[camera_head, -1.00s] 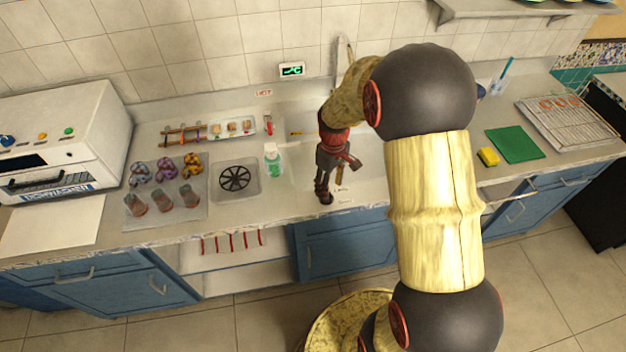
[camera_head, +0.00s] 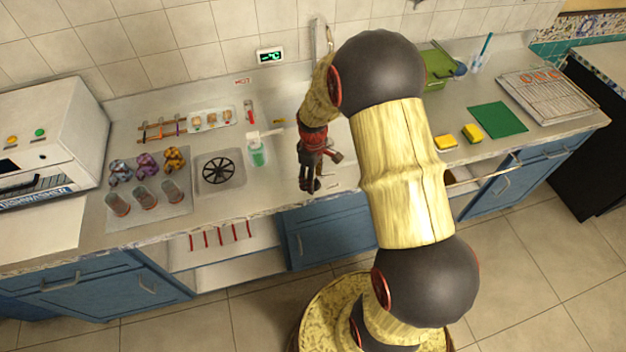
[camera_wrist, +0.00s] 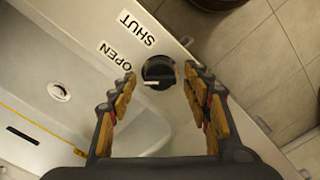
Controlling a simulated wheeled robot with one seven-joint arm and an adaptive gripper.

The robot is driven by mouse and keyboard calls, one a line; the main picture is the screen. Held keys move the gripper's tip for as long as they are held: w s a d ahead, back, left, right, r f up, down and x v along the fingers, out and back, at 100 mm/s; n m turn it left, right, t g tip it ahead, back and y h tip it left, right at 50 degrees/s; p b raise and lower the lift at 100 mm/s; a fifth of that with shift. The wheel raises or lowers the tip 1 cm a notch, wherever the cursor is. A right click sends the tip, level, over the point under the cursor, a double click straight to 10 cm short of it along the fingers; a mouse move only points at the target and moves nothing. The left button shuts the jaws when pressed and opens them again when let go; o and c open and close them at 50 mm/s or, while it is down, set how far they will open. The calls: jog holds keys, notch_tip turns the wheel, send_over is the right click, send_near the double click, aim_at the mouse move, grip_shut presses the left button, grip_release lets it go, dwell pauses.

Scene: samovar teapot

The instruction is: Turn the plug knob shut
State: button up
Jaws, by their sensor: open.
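The plug knob (camera_wrist: 158,72) is a round black knob with a pale pointer bar, set in the white counter rim in the wrist view. The labels OPEN (camera_wrist: 112,55) and SHUT (camera_wrist: 137,28) are printed beside it. The pale bar lies crosswise, its end toward the left. My gripper (camera_wrist: 158,80) is open, its two fingers on either side of the knob, apart from it as far as I can tell. In the head view my gripper (camera_head: 310,188) points down at the counter's front edge and hides the knob.
The sink basin (camera_wrist: 60,40) with its drain (camera_wrist: 59,91) lies to the left of the knob in the wrist view. In the head view a green soap bottle (camera_head: 257,153) stands left of my gripper. Yellow sponges (camera_head: 472,133) and a green mat (camera_head: 497,119) lie to the right.

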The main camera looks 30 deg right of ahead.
jog(key=shift+f, duration=0.3)
jog(key=shift+c, duration=0.6)
jog(key=c, duration=1)
